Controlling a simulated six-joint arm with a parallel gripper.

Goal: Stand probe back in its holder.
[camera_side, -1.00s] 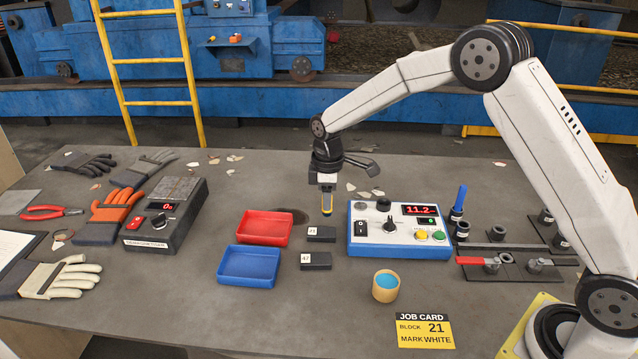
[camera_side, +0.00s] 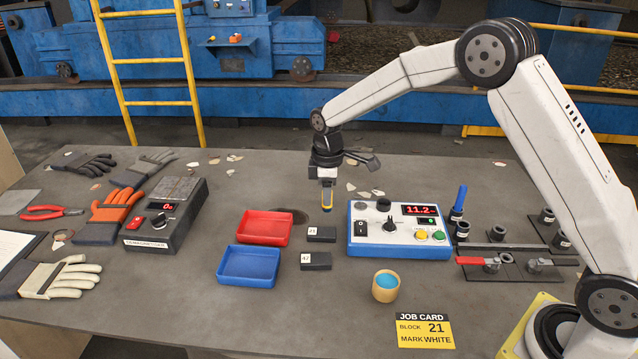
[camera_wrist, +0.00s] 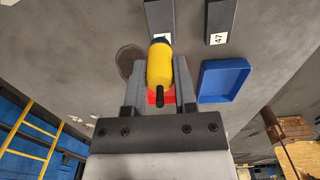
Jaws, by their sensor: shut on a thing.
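The probe (camera_wrist: 160,65) is a thick yellow cylinder with a thin black end. In the wrist view it sits between the two fingers of my gripper (camera_wrist: 156,90). In the side view my gripper (camera_side: 327,206) is shut on it and points down above the table, behind the block marked 21; only a little yellow shows between the fingers. A small dark cup (camera_side: 461,231) with a pale label stands right of the instrument box, and I cannot tell if it is the probe's holder. A blue pen-like stick (camera_side: 459,198) stands in a similar cup behind it.
The instrument box (camera_side: 398,232) reads 11.2. Two dark blocks (camera_side: 317,261), a red tray (camera_side: 264,228) and a blue tray (camera_side: 248,267) lie near my gripper. Dark fixtures with a red handle (camera_side: 478,261) lie at right.

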